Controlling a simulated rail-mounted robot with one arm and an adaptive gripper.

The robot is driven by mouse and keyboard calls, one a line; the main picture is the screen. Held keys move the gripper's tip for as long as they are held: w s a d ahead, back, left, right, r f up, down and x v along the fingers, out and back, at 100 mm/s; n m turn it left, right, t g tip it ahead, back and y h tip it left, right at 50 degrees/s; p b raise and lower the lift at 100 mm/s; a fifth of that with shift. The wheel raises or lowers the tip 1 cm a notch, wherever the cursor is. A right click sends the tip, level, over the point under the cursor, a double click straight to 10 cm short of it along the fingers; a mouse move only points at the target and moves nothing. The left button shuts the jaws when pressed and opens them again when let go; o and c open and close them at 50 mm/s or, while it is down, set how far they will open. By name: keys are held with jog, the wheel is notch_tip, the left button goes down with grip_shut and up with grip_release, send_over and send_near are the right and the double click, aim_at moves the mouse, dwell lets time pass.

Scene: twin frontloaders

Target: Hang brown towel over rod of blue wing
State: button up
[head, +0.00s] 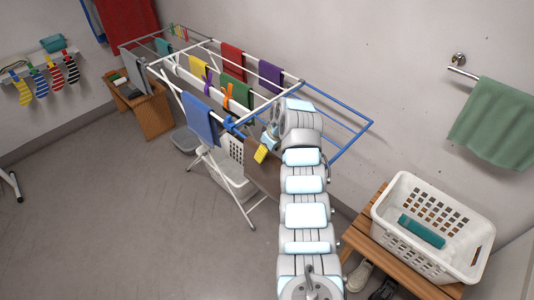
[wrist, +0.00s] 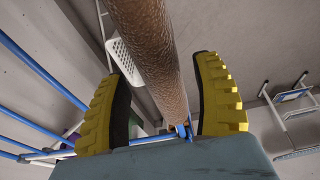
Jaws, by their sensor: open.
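The brown towel (head: 262,177) hangs below the near side of the blue wing (head: 371,122), partly hidden by my arm. In the wrist view the brown towel (wrist: 150,45) is a long narrow strip running between the fingers, with a blue piece (wrist: 183,131) at its near end. My gripper (head: 262,153) has yellow fingers and is open. In the wrist view my gripper (wrist: 160,72) has one finger on each side of the towel, with visible gaps. Blue rods (wrist: 40,69) of the wing run at the left there. I cannot tell whether the towel lies over a rod.
The white drying rack (head: 170,80) carries several cloths, including a blue one (head: 200,120). A white laundry basket (head: 398,255) stands on a wooden bench (head: 362,228) at the right. A green towel (head: 495,125) hangs on the wall. The floor at the left is mostly clear.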

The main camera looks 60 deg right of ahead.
jog(key=d+v, duration=0.1)
jog(key=v, duration=0.9)
jog(key=shift+a+r, duration=0.3)
jog(key=shift+a, duration=0.2)
jog(key=shift+s, duration=0.1)
